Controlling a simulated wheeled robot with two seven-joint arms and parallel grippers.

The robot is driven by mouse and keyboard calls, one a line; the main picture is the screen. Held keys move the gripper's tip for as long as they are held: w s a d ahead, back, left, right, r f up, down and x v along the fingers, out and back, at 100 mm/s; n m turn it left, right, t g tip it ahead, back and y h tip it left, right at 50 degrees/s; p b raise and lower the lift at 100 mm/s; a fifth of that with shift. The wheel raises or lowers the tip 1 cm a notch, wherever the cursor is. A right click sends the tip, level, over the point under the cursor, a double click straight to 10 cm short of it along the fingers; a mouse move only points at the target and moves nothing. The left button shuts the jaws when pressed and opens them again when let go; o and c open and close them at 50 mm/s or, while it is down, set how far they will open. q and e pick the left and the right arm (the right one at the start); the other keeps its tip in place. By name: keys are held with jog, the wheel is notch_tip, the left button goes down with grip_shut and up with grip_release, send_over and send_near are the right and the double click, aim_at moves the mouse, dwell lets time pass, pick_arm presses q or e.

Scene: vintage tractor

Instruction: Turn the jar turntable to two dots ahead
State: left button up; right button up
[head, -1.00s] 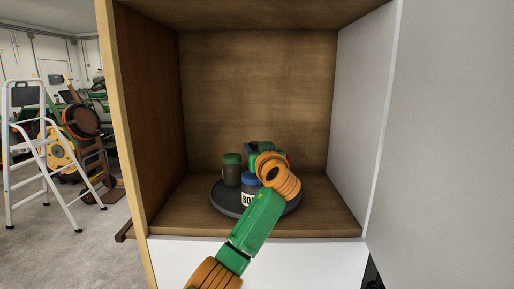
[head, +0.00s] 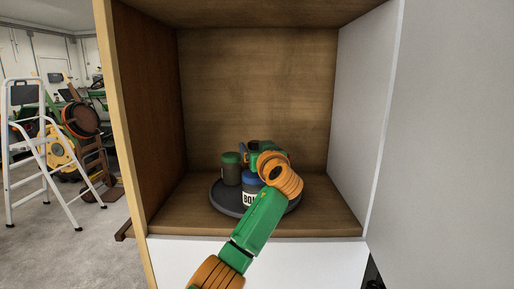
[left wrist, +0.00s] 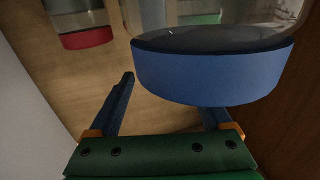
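The dark grey turntable (head: 222,204) lies on the cabinet floor. In the head view a green-lidded jar (head: 231,170) stands at its left and a blue-lidded jar (head: 249,196) with a partly hidden label at its front. My left arm reaches over it; my left gripper (head: 244,149) is behind the blue-lidded jar. In the left wrist view its blue fingers (left wrist: 166,98) are apart, with nothing seen gripped; a blue lid (left wrist: 215,75) is close ahead, a red lid (left wrist: 86,38) at upper left. My wrist hides the turntable's right rear. I cannot make out dots. My right gripper is out of view.
The wooden cabinet walls (head: 146,110) enclose the turntable left and behind, with a white panel (head: 365,100) at right. The cabinet floor (head: 180,220) is clear around the turntable. A white stepladder (head: 40,150) stands outside, left.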

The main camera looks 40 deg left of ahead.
pick_arm(q)
jog(key=b+v, duration=0.4)
jog(key=v, duration=0.2)
jog(key=shift+s+d+f+b, duration=0.1)
jog(key=shift+d+f+b, duration=0.1)
jog(key=shift+d+b, duration=0.15)
jog(key=shift+s+d+r, duration=0.15)
jog(key=shift+s, duration=0.05)
